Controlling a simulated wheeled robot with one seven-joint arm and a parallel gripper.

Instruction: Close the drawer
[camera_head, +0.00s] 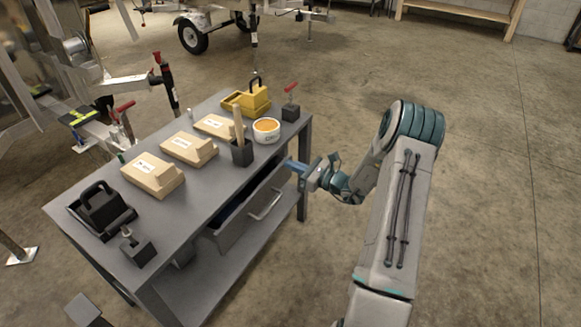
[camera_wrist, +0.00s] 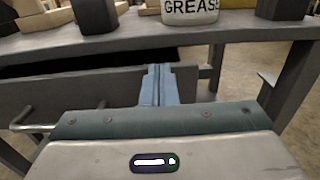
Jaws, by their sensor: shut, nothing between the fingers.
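A grey drawer (camera_head: 240,236) under the workbench top stands partly open in the head view, with its dark inside showing. Its bar handle (camera_head: 267,205) is on the front face; the handle also shows at the left of the wrist view (camera_wrist: 36,124). My gripper (camera_head: 291,163) is shut and empty, beside the drawer's right end, just below the bench top's edge. In the wrist view, the blue fingers (camera_wrist: 158,84) are together and overlap the right part of the drawer front (camera_wrist: 75,95). I cannot tell whether they touch it.
The grey workbench (camera_head: 217,190) carries cardboard boxes (camera_head: 188,147), a grease tub (camera_head: 266,130), a yellow case (camera_head: 247,100) and black tools. A bench leg (camera_head: 304,170) stands near my gripper. Trailers stand behind and left. The floor at right is clear.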

